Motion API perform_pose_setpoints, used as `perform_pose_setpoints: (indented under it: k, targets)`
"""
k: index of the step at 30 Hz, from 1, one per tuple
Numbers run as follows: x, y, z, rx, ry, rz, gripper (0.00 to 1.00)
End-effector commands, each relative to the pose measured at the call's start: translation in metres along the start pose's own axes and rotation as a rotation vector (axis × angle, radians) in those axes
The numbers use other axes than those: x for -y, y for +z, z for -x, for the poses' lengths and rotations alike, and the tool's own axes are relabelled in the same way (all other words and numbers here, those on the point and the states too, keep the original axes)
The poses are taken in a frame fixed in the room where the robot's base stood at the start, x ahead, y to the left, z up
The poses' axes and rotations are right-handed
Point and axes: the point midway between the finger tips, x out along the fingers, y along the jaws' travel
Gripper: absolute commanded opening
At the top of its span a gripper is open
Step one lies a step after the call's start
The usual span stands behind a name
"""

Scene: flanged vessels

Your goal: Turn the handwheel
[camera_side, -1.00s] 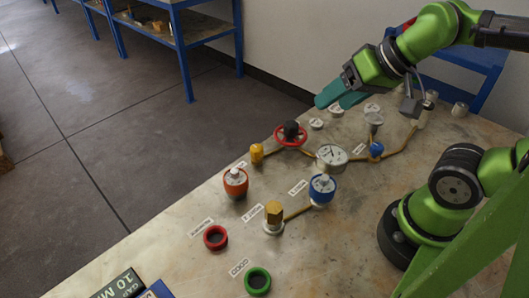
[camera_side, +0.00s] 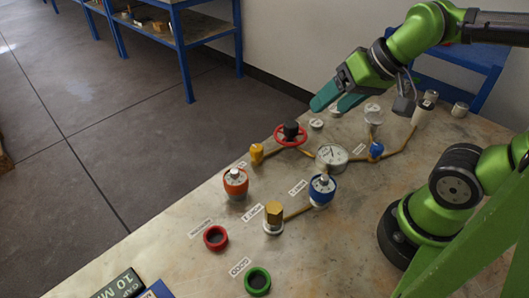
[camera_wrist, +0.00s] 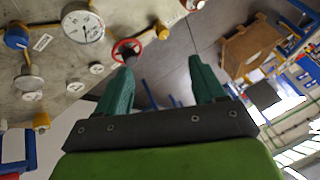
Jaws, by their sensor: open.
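The red handwheel (camera_side: 291,133) with a dark hub sits on the pipework at the back of the bench. It also shows in the wrist view (camera_wrist: 127,51), just beyond the left fingertip. My gripper (camera_side: 332,103) has teal fingers and is above and a little to the right of the handwheel in the side view, apart from it. In the wrist view my gripper (camera_wrist: 160,75) is open with nothing between its fingers.
A pressure gauge (camera_side: 331,157) and a blue-topped vessel (camera_side: 321,190) stand right of the handwheel; an orange-topped vessel (camera_side: 236,184) and yellow fitting (camera_side: 256,153) stand nearer. A blue shelf (camera_side: 180,30) stands behind.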

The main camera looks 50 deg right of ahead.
Motion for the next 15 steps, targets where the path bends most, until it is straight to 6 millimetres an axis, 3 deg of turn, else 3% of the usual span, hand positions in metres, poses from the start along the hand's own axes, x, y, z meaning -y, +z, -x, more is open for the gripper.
perform_pose_setpoints:
  k: [5,11,15]
  targets:
    - [-0.003,-0.040,-0.025,0.124,0.073,0.071,0.69]
    - [-0.016,-0.094,-0.060,0.325,0.128,0.426,0.69]
    - [-0.030,-0.128,-0.088,0.488,0.113,0.756,0.69]
